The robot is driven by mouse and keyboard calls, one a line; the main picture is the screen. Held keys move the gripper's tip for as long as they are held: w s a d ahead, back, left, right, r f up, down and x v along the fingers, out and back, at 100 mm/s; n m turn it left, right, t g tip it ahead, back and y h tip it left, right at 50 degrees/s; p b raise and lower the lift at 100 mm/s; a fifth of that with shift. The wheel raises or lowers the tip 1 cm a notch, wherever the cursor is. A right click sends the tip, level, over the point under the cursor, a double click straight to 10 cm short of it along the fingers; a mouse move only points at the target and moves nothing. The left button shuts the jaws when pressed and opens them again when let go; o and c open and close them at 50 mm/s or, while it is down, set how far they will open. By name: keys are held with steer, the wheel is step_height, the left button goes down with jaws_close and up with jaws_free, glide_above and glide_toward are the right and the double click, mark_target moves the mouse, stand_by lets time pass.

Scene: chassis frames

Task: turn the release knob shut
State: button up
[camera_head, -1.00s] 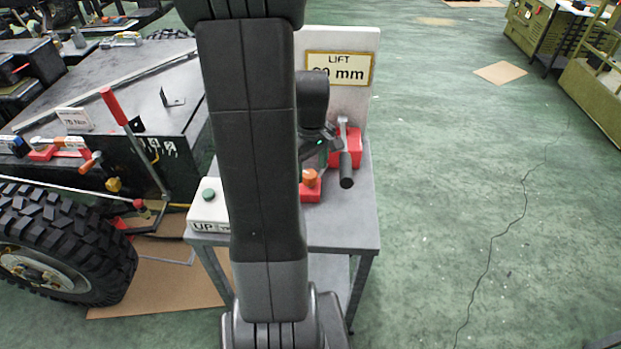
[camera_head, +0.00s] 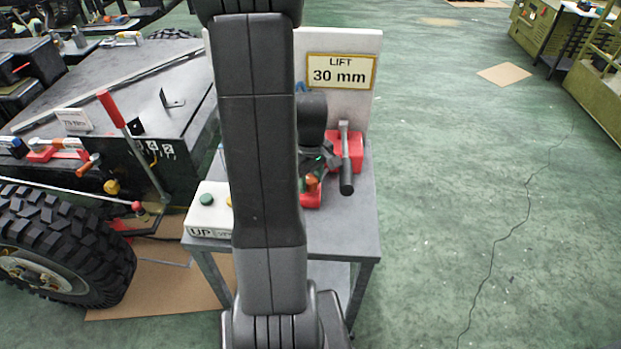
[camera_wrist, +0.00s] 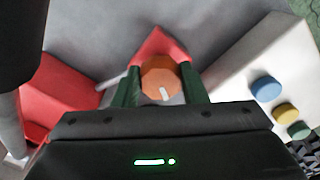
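The release knob (camera_wrist: 160,78) is a round orange knob with a white mark, on a red base (camera_wrist: 158,44). In the wrist view the mark points down and slightly right. My gripper (camera_wrist: 162,82) has one green finger on each side of the knob. The fingers look very close to its sides; I cannot tell whether they press on it. In the head view the knob (camera_head: 312,183) shows just below my gripper, partly covered by it. My arm hides the left part of the stand top.
A red block with a grey lever and black handle (camera_head: 346,186) stands right of my gripper. A sign (camera_head: 340,71) behind reads LIFT 30 mm. A white button box (camera_head: 208,212) labelled UP is at left; its blue, yellow and green buttons show in the wrist view. Open floor lies right.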

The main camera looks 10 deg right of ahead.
mark_target(309, 180)
steer(key=shift+m, duration=0.3)
steer(key=m+b, duration=0.1)
steer(key=m, duration=0.4)
steer(key=shift+a, duration=0.1)
steer(key=m+b, duration=0.1)
steer(key=m, duration=0.5)
steer(key=shift+w+a, duration=0.1)
steer(key=shift+m, duration=0.3)
stand_by(0.3)
steer(key=o, duration=1)
steer(key=shift+c, duration=0.2)
step_height(309, 180, up, 14)
steer(key=shift+f, duration=0.15)
